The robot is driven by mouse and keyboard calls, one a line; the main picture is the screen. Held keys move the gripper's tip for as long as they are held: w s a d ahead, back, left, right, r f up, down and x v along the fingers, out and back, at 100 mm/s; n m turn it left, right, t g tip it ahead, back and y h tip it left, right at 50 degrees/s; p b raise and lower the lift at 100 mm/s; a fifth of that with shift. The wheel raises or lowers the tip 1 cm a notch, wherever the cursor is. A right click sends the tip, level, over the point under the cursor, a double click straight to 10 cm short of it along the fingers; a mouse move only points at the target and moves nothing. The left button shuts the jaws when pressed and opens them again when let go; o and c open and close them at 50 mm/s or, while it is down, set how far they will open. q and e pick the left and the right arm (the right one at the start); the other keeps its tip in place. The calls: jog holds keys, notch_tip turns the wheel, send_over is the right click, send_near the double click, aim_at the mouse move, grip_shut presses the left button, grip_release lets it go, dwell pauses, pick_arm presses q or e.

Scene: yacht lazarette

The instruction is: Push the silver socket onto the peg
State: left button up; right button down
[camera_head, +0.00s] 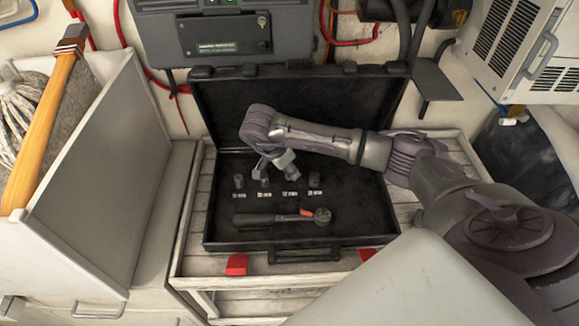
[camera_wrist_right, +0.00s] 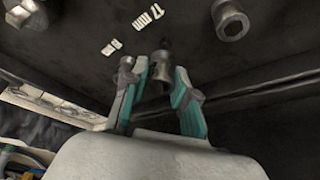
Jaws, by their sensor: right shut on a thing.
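My right gripper (camera_head: 271,167) reaches down into the open black case on the right arm. In the right wrist view its two teal-padded fingers (camera_wrist_right: 160,78) are shut on a silver socket (camera_wrist_right: 160,68). A small dark peg (camera_wrist_right: 165,43) shows just past the socket's far end. I cannot tell whether the socket is around the peg or only against it. In the head view the fingers partly hide the held socket. My left gripper is not in view.
Other sockets stand in the case, one at left (camera_head: 239,181) and one at right (camera_head: 314,180), behind white labels. A ratchet (camera_head: 285,217) lies in front of them. The case rim (camera_head: 290,243) and raised lid (camera_head: 350,105) bound the space. A grey bin wall (camera_head: 100,170) stands left.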

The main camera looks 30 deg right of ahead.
aim_at(287, 173)
jog(key=shift+f+b, duration=1.15)
jog(key=shift+f, duration=0.4)
jog(key=c, duration=0.8)
grip_release()
jog(key=v, duration=1.2)
